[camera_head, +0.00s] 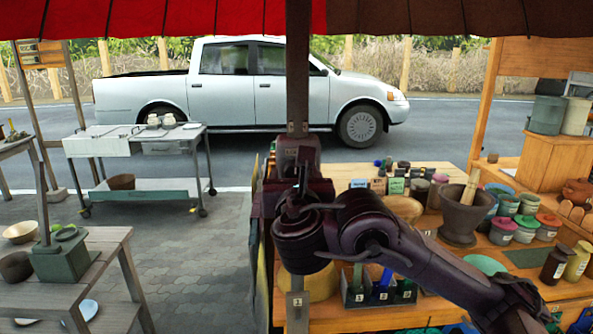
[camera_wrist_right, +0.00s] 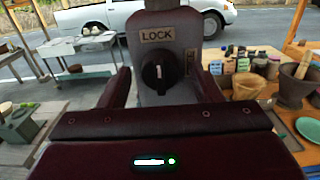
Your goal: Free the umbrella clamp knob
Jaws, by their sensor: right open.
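The umbrella pole (camera_head: 297,70) stands upright under a red and brown canopy (camera_head: 420,18). The grey clamp (camera_wrist_right: 178,28) on it faces the right wrist camera. A black round knob (camera_wrist_right: 151,78) sits on the clamp; its white mark stands upright, pointing to the LOCK label (camera_wrist_right: 170,35) above. A second label, turned sideways and unreadable, is right of the knob. My right gripper (camera_wrist_right: 161,76) is open, with one finger on each side of the knob and visible gaps. In the head view my right gripper (camera_head: 296,180) hides the knob. My left gripper is not in view.
A wooden table on the right holds a mortar (camera_head: 460,220) with a pestle, several jars and a numbered bottle rack (camera_head: 378,293). A grey cart (camera_head: 135,145) and a wooden bench (camera_head: 105,245) stand left. Paving between them is open. A white pickup (camera_head: 250,85) is behind.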

